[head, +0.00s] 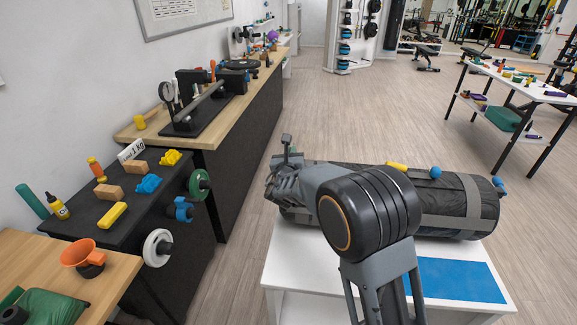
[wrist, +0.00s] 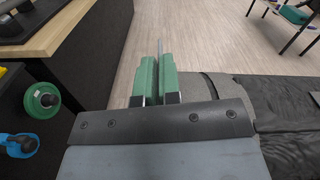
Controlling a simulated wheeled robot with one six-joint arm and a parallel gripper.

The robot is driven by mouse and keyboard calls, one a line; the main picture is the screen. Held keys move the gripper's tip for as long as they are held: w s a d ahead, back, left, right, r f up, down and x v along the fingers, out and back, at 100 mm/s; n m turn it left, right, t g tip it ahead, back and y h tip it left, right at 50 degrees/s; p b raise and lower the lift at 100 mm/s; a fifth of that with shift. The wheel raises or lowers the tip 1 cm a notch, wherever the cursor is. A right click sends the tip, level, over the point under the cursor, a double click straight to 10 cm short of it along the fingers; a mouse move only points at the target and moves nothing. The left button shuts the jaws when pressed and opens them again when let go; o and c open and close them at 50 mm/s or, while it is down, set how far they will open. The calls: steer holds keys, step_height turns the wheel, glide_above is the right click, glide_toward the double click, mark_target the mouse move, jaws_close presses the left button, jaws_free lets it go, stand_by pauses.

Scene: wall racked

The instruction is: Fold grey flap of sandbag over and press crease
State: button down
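The sandbag (head: 428,205) is a black cylinder with grey bands, lying on its side on a white table. My gripper (head: 283,168) is at the bag's left end, partly hidden by my own arm in the head view. In the wrist view my gripper (wrist: 158,78) has its two green fingers almost together. Where the flap joins the bag is hidden.
The white table (head: 285,255) has a blue mat (head: 460,281) in front of the bag. A yellow roller (head: 397,166) and a blue ball (head: 435,172) show behind the bag.

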steer(key=shift+s+d+m+b, duration=0.1)
steer(key=shift+d+m+b, duration=0.35)
steer(key=shift+m+b, duration=0.7)
steer(key=shift+b, duration=0.3)
steer(key=c, duration=1.3)
jaws_free()
steer(key=s+a, duration=0.1)
steer(key=s, duration=0.3)
steer(key=s+b, duration=0.1)
steer(key=s, duration=0.4)
steer(key=s+a+b, duration=0.1)
steer(key=s, duration=0.3)
steer(key=shift+s+a, duration=0.3)
